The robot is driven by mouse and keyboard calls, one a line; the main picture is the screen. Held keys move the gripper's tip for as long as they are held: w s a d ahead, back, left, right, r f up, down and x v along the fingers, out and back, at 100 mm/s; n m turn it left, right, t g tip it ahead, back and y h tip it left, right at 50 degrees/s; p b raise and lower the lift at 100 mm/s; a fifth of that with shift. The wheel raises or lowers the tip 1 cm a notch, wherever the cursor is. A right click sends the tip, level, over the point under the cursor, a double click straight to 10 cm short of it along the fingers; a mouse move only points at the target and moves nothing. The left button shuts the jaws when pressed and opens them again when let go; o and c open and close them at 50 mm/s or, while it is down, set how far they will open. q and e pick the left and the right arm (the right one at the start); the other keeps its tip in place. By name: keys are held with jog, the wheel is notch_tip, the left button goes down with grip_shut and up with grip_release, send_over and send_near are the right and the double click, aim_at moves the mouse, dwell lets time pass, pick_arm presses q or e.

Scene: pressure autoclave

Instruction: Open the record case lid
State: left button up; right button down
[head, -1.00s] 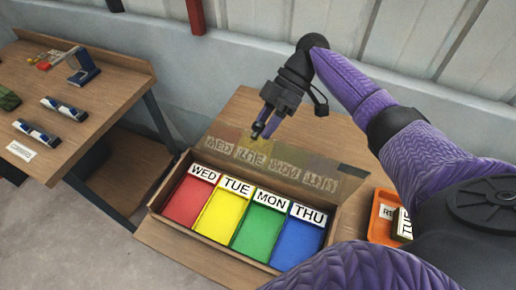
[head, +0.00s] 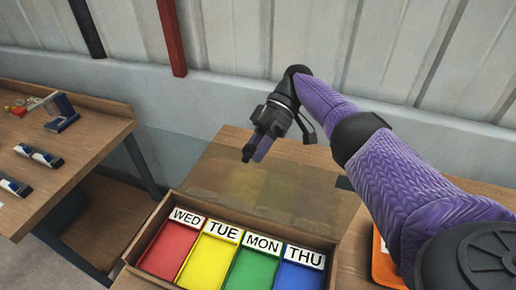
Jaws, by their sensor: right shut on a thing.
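The record case (head: 150,228) is a brown box on the wooden table. Inside are red, yellow, green and blue compartments with WED, TUE, MON and THU labels. Its see-through lid (head: 290,200) is raised and tilted back behind the labels, with the table showing through it. My right gripper (head: 250,156) is at the lid's far upper edge, shut on it; the fingertips are small and dark, so the exact contact is hard to see. The front of the case is cut off by the frame. My left gripper is not in view.
An orange tray (head: 380,262) sits right of the case, partly hidden by my right arm. A second table (head: 90,130) with small devices stands at the left, across a gap. A corrugated wall (head: 230,40) rises close behind.

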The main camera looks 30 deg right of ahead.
jog(key=c, duration=0.7)
grip_release()
jog(key=shift+a+f, duration=0.1)
jog(key=shift+f, duration=0.1)
jog(key=o, duration=0.4)
jog(key=shift+w+a, duration=0.1)
jog(key=shift+w, duration=0.25)
jog(key=shift+s+r, duration=0.1)
pick_arm(q)
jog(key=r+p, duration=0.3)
jog(key=p, duration=0.1)
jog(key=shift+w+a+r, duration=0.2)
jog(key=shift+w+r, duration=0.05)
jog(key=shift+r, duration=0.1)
pick_arm(e)
notch_tip(320, 180, up, 10)
jog(key=shift+f, duration=0.1)
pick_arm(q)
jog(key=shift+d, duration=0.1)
